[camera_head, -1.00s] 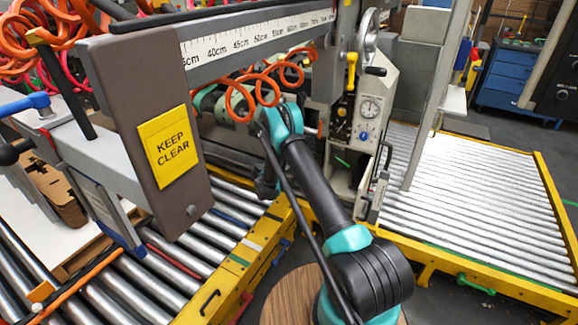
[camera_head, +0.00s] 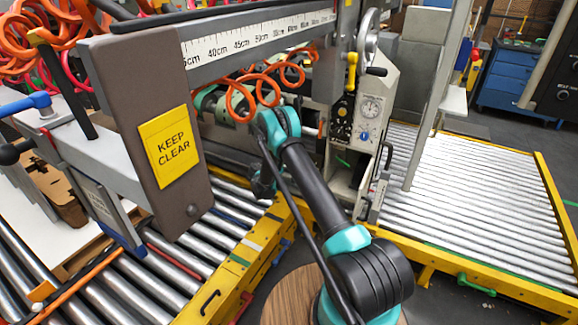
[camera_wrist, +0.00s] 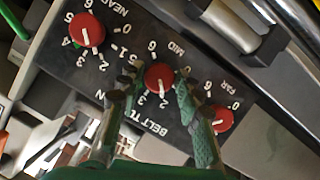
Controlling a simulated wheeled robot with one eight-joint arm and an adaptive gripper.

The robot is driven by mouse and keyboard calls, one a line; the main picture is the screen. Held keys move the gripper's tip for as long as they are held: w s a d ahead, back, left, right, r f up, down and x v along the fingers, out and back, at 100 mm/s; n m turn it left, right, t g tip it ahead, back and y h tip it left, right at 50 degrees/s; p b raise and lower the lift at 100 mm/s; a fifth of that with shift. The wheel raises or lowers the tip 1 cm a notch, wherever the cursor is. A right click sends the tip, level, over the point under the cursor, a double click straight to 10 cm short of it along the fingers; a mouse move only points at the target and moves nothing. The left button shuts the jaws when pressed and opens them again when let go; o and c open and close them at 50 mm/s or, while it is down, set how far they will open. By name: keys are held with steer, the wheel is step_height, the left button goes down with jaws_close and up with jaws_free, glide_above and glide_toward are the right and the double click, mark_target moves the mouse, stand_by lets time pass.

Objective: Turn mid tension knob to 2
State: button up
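In the wrist view, a dark panel marked "BELT TE…" carries the red mid tension knob (camera_wrist: 159,77) beside the word MID. Its white pointer line points down in the picture, close to the printed 2. My gripper (camera_wrist: 156,80) has its two green-and-dark fingers on either side of this knob. They look open, with a small gap showing on the left side; contact on the right side is hard to tell. In the head view the end of my arm (camera_head: 262,185) is small and dark, and the knob cannot be made out.
The red near knob (camera_wrist: 85,30) is at upper left on the same panel, and the red far knob (camera_wrist: 222,119) is at lower right, close to my right finger. In the head view, a grey beam with a KEEP CLEAR sign (camera_head: 170,147) and orange coiled hoses (camera_head: 268,88) surround my arm.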

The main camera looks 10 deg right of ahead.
steer(key=shift+o, duration=1.3)
steer(key=v, duration=1.2)
steer(key=shift+s, duration=0.1)
